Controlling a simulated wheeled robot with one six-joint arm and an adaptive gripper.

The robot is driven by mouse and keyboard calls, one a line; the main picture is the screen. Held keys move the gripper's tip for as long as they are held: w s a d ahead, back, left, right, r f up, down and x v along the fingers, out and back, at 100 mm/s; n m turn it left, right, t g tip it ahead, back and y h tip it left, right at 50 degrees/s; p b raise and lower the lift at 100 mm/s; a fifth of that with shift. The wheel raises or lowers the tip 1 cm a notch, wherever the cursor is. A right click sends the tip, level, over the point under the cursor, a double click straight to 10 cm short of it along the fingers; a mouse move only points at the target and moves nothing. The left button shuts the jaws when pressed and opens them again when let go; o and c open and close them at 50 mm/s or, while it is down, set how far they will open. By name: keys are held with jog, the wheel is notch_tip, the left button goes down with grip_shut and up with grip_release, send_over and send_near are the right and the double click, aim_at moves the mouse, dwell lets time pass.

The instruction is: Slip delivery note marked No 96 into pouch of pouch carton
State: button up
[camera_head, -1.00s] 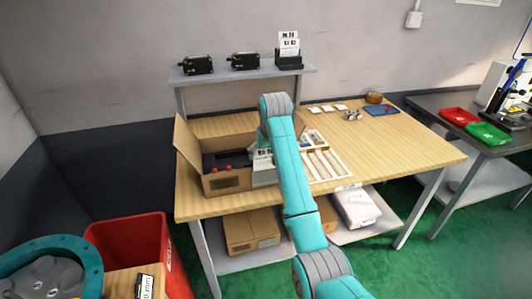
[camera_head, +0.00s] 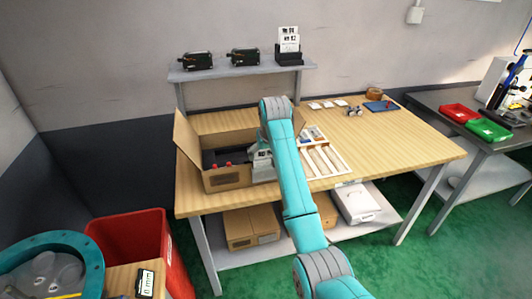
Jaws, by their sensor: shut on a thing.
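An open cardboard carton (camera_head: 228,181) stands on the left part of the wooden bench, its flaps up, with dark contents and small red parts inside. It is the likely pouch carton, but I cannot make out a pouch. My gripper (camera_head: 262,166) is at the carton's right side, partly hidden behind my teal arm. It is shut on a small pale printed piece, which looks like the delivery note (camera_head: 264,154). Its number is too small to read. I cannot tell whether the note touches the carton.
A tray with pale compartments (camera_head: 323,158) lies right of my arm. A raised shelf (camera_head: 240,73) behind carries two black devices and a holder with printed sheets (camera_head: 288,44). A red bin (camera_head: 140,245) stands at lower left. The bench's right part is mostly clear.

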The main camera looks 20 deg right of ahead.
jog(key=shift+f, duration=1.25)
jog(key=o, duration=0.4)
jog(key=shift+o, duration=0.2)
